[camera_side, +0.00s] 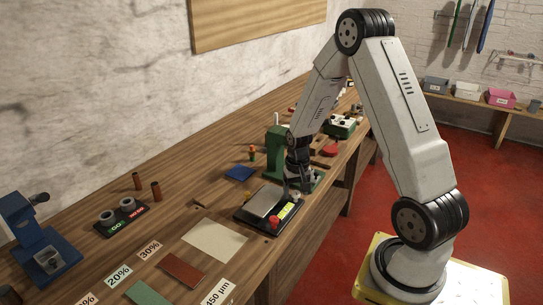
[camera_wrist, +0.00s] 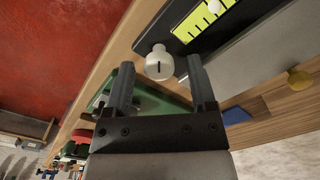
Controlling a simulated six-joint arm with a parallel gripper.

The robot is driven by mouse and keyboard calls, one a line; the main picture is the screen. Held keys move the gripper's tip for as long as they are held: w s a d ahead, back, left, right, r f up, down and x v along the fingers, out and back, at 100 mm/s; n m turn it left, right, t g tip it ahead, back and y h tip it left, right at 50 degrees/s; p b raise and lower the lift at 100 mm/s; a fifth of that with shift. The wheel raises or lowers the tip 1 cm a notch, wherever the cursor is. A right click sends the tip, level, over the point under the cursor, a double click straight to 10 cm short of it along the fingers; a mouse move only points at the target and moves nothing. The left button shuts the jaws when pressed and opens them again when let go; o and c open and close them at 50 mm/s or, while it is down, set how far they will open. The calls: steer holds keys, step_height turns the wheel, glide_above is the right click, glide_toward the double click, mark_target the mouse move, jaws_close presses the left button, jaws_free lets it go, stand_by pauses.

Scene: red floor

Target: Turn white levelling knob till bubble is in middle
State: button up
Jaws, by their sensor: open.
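The white levelling knob (camera_wrist: 159,63) has a dark line on its face and sits at the edge of a black base (camera_wrist: 180,40). My gripper (camera_wrist: 160,78) is open, its two fingers on either side of the knob, with gaps visible on both sides. A yellow-green level scale (camera_wrist: 205,18) with black ticks lies on the base beside the knob. A pale round spot (camera_wrist: 214,6), likely the bubble, shows at the picture's top edge; the scale is cut off there. In the side view my gripper (camera_side: 293,190) is low over the levelling device (camera_side: 243,213); the knob is unclear there.
A green press-like stand (camera_side: 275,143) is just behind my gripper. A yellow knob (camera_wrist: 299,79) is on the device's other side. A blue square (camera_side: 240,173) and pale sheet (camera_side: 214,240) lie on the wooden bench nearby. The bench edge is close on the right.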

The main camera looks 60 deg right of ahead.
mark_target(295, 193)
steer(key=n, duration=0.5)
steer(key=shift+n, duration=0.4)
step_height(295, 193, up, 8)
steer(key=shift+a+r, duration=0.1)
steer(key=s+a+n+t, duration=0.1)
steer(key=s+a, duration=0.1)
steer(key=a, duration=0.8)
steer(key=s+a+r+n+t, duration=0.1)
steer(key=s+a, duration=0.2)
steer(key=a, duration=0.7)
steer(key=shift+a+r+n+t, duration=0.3)
steer(key=shift+a+n, duration=0.05)
steer(key=shift+n, duration=0.05)
steer(key=shift+s, duration=0.15)
